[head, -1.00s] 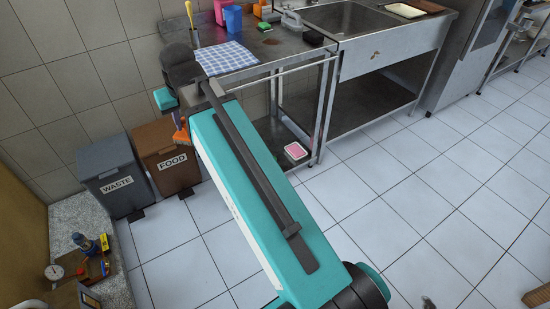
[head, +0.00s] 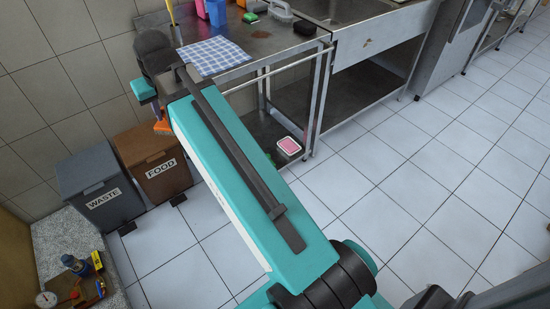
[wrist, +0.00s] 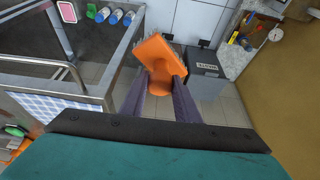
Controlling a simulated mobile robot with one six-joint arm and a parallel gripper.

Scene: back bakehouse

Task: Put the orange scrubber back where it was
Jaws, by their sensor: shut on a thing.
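The orange scrubber (wrist: 160,55) is between the two fingertips of my gripper (wrist: 160,88) in the wrist view, with its bristles on the far side. My gripper is shut on it and holds it in the air beside the steel counter's end. In the head view only part of the orange scrubber (head: 162,128) shows past my arm. My gripper (head: 156,110) is small and partly hidden there. It is near the wall, left of the counter and above the bins.
A steel counter (head: 262,42) holds a blue checked cloth (head: 212,57), cups and a caddy. A pink-lidded box (head: 289,146) is on its lower shelf. A grey WASTE bin (head: 95,190) and a brown FOOD bin (head: 150,165) stand by the wall. Tiled floor at right is clear.

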